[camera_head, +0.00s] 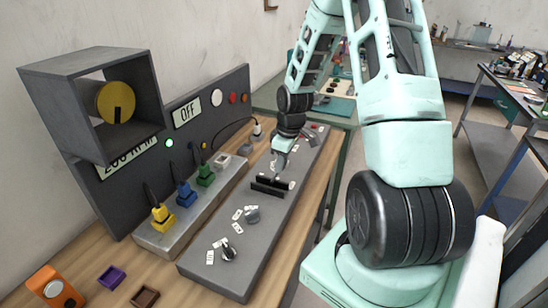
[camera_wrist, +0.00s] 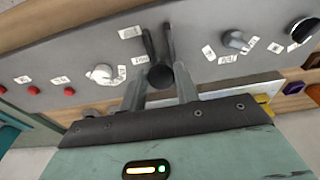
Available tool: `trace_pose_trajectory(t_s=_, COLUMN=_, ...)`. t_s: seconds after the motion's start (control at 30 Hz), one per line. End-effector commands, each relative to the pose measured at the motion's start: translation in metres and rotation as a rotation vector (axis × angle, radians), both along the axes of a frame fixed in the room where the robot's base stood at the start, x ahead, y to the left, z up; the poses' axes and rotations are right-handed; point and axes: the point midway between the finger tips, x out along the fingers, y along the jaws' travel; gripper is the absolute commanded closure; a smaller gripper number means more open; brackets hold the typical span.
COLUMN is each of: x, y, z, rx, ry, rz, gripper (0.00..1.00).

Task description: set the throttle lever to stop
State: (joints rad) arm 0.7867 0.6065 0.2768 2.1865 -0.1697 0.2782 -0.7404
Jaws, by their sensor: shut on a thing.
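The throttle lever shows in the wrist view as a black round knob (camera_wrist: 160,76) between my fingers. It stands at a black slotted guide (camera_head: 268,188) on the grey sloping console in the head view. My gripper (camera_head: 278,172) reaches down to it from above. In the wrist view my gripper (camera_wrist: 161,88) is shut on the lever, with one finger on each side. White labels (camera_wrist: 132,32) lie beside the guide, too small to read surely. The lower part of the lever is hidden by the knob and fingers.
The grey console (camera_head: 225,275) also carries a grey knob (camera_head: 253,214), a round selector (camera_head: 229,252) and red buttons. A boxed yellow dial (camera_head: 115,102) overhangs at left.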

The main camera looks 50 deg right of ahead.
Motion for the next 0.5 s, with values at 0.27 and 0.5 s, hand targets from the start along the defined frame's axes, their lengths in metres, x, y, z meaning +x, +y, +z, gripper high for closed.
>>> trace_pose_trajectory(t_s=0.27, x=-0.021, y=-0.007, z=-0.011, rx=0.004, ry=0.013, rz=-0.004, gripper=1.0)
trace_pose_trajectory(t_s=0.5, x=-0.028, y=-0.009, z=-0.016, rx=0.005, ry=0.016, rz=-0.006, gripper=1.0)
